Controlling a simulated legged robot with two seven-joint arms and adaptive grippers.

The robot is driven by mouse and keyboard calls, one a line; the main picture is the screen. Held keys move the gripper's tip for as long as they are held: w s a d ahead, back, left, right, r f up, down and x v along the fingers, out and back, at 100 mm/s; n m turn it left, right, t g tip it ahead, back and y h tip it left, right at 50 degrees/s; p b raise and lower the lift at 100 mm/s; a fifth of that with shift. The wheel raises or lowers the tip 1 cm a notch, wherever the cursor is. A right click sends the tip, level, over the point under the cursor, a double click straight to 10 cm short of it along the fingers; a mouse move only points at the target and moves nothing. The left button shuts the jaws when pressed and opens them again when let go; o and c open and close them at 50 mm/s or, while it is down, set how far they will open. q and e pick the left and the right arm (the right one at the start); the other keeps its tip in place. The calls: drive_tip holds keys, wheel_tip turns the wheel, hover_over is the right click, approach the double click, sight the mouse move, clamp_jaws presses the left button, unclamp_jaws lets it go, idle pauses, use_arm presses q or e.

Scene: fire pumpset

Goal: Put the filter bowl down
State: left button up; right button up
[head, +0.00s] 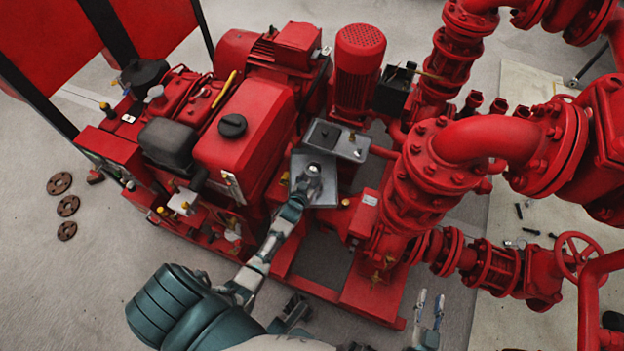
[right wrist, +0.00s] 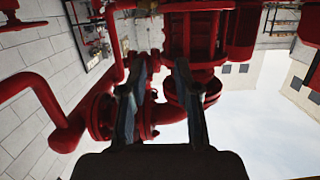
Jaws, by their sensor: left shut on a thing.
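My left gripper (head: 304,186) reaches over the pumpset to a grey metal tray (head: 326,194) beside the red tank. It is shut on a small grey piece (head: 314,168), which I take to be the filter bowl; the fingers and its grey-on-grey colour hide most of it. I cannot tell whether the piece touches the tray. My right gripper (head: 430,308) is low in the head view, right of the red base frame, with its fingers apart. In the right wrist view its two fingers (right wrist: 160,95) are spread with nothing held between them.
A second grey tray (head: 352,151) with a dark block lies just behind. A red tank (head: 243,138) stands left, a red vertical motor (head: 358,70) behind, and thick red pipes (head: 425,180) right. Rusty discs (head: 60,183) lie on the left floor.

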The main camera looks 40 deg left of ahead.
use_arm(q)
drive_tip(key=o, duration=1.5)
drive_tip(key=shift+f, duration=0.1)
use_arm(e)
drive_tip(key=shift+w, duration=0.1)
drive_tip(key=shift+r, duration=0.1)
